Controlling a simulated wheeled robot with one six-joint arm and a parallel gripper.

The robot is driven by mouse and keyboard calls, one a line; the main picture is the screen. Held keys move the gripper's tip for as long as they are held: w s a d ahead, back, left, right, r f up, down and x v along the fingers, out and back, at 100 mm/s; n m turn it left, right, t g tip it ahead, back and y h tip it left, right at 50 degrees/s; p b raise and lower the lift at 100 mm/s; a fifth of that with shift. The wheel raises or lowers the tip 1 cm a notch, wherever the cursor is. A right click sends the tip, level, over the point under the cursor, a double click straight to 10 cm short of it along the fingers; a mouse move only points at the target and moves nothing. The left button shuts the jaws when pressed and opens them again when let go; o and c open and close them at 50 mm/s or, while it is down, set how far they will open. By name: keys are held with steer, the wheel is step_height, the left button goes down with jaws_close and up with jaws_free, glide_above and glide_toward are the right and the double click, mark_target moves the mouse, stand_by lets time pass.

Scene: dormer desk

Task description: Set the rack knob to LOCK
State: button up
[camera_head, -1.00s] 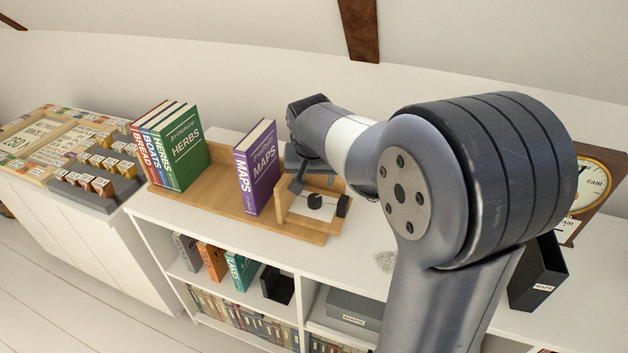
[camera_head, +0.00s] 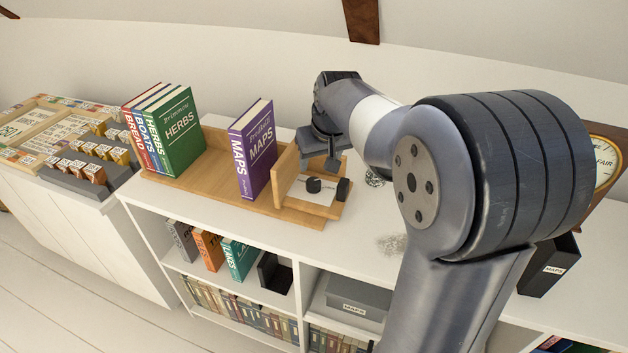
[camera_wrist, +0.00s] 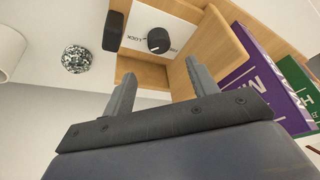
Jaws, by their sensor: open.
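The rack knob (camera_head: 313,185) is a small dark round knob on a white plate (camera_head: 300,194) at the right end of the wooden book rack (camera_head: 213,187). In the wrist view the knob (camera_wrist: 158,40) shows a pale pointer mark, and the word LOCK is printed on the plate to its left. The pointer's exact setting is hard to read. My gripper (camera_head: 322,148) is open and empty, above and behind the plate. In the wrist view the fingers (camera_wrist: 160,72) are spread apart below the knob in the picture, not touching it.
A black block (camera_head: 343,189) sits beside the knob. A purple MAPS book (camera_head: 252,150) stands left of the upright wooden end, with several more books (camera_head: 165,130) farther left. A glittery round object (camera_wrist: 76,59) lies near the rack.

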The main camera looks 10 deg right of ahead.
mark_target(314, 180)
steer(key=x, duration=0.9)
steer(key=shift+f+b, duration=0.15)
steer(key=shift+b, duration=0.2)
steer(key=shift+c, duration=0.3)
steer(key=c, duration=0.9)
steer(key=shift+c, duration=0.2)
steer(key=shift+m, duration=0.3)
steer(key=shift+m+h+p, duration=0.35)
steer(key=shift+m+h, duration=0.25)
steer(key=shift+m, duration=0.6)
